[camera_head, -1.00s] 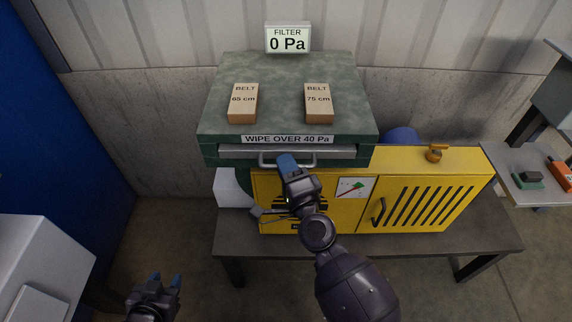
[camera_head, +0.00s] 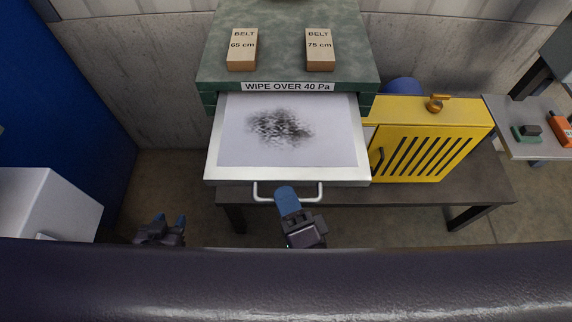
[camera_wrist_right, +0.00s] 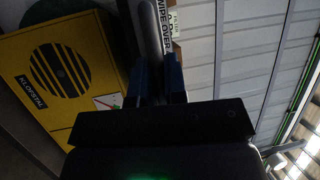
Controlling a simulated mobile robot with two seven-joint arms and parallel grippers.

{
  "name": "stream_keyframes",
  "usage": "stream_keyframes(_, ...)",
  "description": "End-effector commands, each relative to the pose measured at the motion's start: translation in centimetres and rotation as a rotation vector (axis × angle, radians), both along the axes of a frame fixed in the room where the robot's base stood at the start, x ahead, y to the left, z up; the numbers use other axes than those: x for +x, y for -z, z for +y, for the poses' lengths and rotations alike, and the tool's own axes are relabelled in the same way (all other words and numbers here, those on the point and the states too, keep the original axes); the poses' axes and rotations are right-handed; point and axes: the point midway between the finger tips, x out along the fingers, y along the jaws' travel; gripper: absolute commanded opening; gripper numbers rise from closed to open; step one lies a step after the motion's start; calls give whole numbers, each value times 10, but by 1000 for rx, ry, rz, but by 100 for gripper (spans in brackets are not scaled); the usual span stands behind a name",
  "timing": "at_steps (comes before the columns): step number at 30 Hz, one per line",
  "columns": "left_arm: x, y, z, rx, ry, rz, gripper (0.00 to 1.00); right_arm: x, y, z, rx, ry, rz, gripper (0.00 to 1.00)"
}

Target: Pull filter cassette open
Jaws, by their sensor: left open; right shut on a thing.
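The filter cassette (camera_head: 288,140) is slid out of the green cabinet (camera_head: 285,50) like a drawer. A white sheet with a dark grey smudge in its middle shows inside its pale frame. Its bar handle (camera_head: 262,193) runs along the front edge. My right gripper (camera_head: 287,197) is shut on the handle near its middle; in the right wrist view the fingers (camera_wrist_right: 158,85) close around the bar. My left gripper (camera_head: 168,224) is open and empty at the lower left, away from the cassette. The cabinet label reads "WIPE OVER 40 Pa".
Two belt boxes marked 65 cm (camera_head: 242,50) and 75 cm (camera_head: 319,50) lie on the cabinet. A yellow machine (camera_head: 425,140) stands right of the cassette on a dark bench (camera_head: 440,200). A white block (camera_head: 45,205) is at left. A dark arm part of mine crosses the bottom.

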Motion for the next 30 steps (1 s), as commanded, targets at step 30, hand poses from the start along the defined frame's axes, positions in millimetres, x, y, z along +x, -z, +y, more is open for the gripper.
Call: stream_keyframes(30,-5,2,1,1,-3,9,43,-25,0,0,0,-1,0,37)
